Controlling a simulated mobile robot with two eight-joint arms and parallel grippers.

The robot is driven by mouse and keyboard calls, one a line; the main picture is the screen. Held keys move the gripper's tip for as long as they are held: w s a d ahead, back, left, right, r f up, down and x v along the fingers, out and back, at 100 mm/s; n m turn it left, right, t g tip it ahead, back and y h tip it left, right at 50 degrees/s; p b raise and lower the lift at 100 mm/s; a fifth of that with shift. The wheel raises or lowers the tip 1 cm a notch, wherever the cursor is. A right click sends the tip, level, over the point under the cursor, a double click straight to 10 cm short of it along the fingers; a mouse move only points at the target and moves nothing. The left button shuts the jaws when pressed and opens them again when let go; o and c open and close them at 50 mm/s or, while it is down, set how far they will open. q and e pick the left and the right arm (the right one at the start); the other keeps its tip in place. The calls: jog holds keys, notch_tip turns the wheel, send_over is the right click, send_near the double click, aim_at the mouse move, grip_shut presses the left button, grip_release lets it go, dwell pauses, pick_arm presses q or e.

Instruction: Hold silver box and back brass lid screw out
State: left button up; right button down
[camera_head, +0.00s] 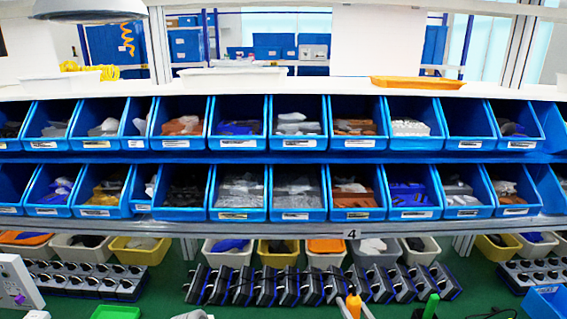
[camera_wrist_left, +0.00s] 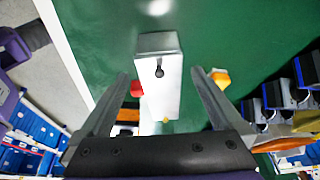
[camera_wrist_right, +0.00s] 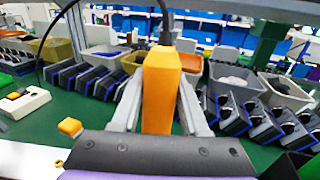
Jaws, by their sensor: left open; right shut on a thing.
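A silver box (camera_wrist_left: 160,95) lies on the green table between the fingers of my left gripper (camera_wrist_left: 160,92) in the left wrist view. The left fingers are open, one on each side of the box, with visible gaps. A dark round part with a short stem (camera_wrist_left: 159,70) is on the box's face. A small brass-coloured spot (camera_wrist_left: 166,119) shows near its lower end; I cannot tell whether it is the lid screw. My right gripper (camera_wrist_right: 160,100) is shut on an orange tool (camera_wrist_right: 161,85) with a dark upper end. The orange tool also shows in the head view (camera_head: 354,303).
A red part (camera_wrist_left: 136,88) and an orange-yellow part (camera_wrist_left: 220,77) lie near the left fingers. A row of dark switch units (camera_head: 320,285) spans the table's middle. A green-handled item (camera_head: 431,306) stands right of the orange tool. Blue bins (camera_head: 240,145) fill the shelves behind.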

pick_arm(q)
jog(key=shift+b+x, duration=1.05)
jog(key=shift+x, duration=0.9)
pick_arm(e)
jog(key=shift+s+f, duration=0.25)
jog(key=shift+f, duration=0.7)
jog(key=shift+s+f, duration=0.25)
jog(key=shift+f, duration=0.65)
pick_arm(q)
jog(key=shift+c, duration=0.6)
jog(key=c, duration=1.2)
jog(key=o, duration=1.3)
jog(key=c, duration=1.3)
